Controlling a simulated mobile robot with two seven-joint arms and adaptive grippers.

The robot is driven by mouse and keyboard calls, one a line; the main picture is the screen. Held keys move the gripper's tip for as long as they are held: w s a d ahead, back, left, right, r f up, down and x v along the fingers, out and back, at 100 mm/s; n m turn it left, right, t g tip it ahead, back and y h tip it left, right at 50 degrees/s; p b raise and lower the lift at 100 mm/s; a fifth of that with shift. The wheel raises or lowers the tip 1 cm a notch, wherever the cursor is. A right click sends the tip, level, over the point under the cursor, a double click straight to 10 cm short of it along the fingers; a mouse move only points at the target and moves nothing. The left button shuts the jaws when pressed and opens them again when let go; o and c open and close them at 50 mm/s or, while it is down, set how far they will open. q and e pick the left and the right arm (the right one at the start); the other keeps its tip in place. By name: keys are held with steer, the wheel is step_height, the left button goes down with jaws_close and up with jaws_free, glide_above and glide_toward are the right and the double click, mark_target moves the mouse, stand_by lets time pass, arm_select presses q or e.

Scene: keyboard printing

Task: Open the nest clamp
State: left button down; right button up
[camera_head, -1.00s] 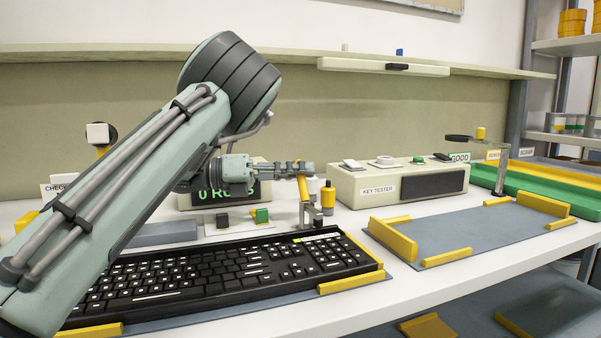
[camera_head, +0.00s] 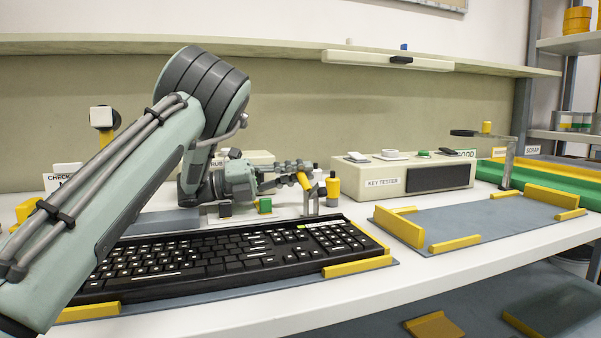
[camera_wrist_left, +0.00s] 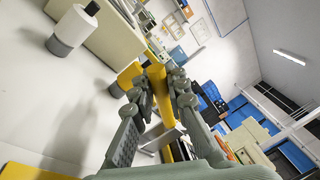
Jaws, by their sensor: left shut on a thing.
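The nest clamp (camera_head: 310,203) stands at the back right edge of the keyboard nest, a grey plate with yellow corner blocks (camera_head: 358,266). Its grey metal base is partly hidden, and its yellow handle (camera_head: 304,181) leans upward. My left gripper (camera_head: 302,170) reaches in from behind the keyboard and is shut on this handle. In the left wrist view the yellow handle (camera_wrist_left: 159,92) sits between the two grey fingers (camera_wrist_left: 160,78). The black keyboard (camera_head: 225,258) lies in the nest. My right gripper is out of view.
A yellow bottle (camera_head: 333,190) stands just right of the clamp, and a white bottle shows in the left wrist view (camera_wrist_left: 73,27). The key tester (camera_head: 405,177) is behind to the right. An empty second nest (camera_head: 480,222) lies at right.

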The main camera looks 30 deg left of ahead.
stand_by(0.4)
arm_select(q)
steer(key=c, duration=1.5)
jaws_free()
step_height(320, 180, up, 10)
steer(key=shift+f, duration=0.1)
